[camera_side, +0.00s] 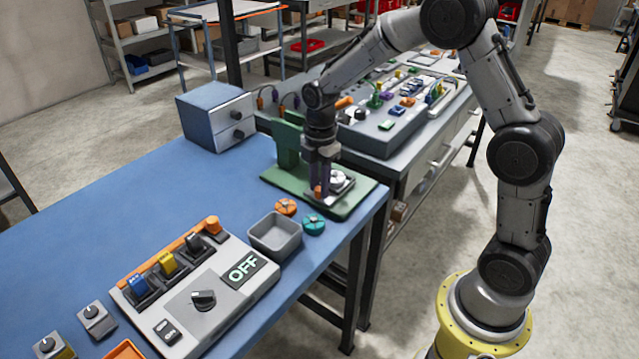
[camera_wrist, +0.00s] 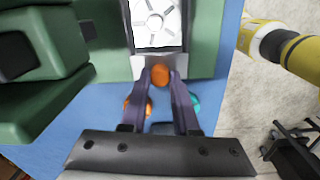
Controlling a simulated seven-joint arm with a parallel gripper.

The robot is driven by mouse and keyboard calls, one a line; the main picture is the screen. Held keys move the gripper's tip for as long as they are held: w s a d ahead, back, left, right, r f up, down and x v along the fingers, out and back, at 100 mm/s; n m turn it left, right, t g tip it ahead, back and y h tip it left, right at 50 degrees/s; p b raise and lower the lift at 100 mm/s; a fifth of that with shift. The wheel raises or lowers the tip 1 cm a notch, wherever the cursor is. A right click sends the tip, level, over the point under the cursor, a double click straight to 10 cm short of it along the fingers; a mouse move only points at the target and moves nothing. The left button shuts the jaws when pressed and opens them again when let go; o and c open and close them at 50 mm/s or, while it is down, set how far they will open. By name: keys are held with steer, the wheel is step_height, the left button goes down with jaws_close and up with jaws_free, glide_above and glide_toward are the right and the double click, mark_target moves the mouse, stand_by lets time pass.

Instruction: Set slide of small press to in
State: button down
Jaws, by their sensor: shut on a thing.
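The small green press (camera_side: 288,150) stands at the far right corner of the blue table, with its upright rising from a flat base. Its slide (camera_side: 341,190) lies on the base and carries a white disc (camera_side: 338,177); the disc also shows in the wrist view (camera_wrist: 155,22), clear of the green upright beside it. My gripper (camera_side: 319,188) points down at the near end of the slide. In the wrist view its purple fingers (camera_wrist: 160,77) are shut on the orange slide knob (camera_wrist: 160,74). My wrist hides part of the press in the side view.
A grey bin (camera_side: 275,237), an orange round part (camera_side: 286,207) and a teal round part (camera_side: 313,225) sit in front of the press. A control panel (camera_side: 205,300) reading OFF is nearer. A blue drawer box (camera_side: 215,117) stands behind left. The table's middle left is clear.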

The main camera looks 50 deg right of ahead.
steer(key=shift+w, duration=0.15)
steer(key=w, duration=0.6)
steer(key=shift+w+r, duration=0.1)
steer(key=shift+w, duration=0.3)
steer(key=c, duration=0.7)
jaws_free()
steer(key=shift+o, duration=0.2)
step_height(320, 180, up, 14)
steer(key=shift+s, duration=0.15)
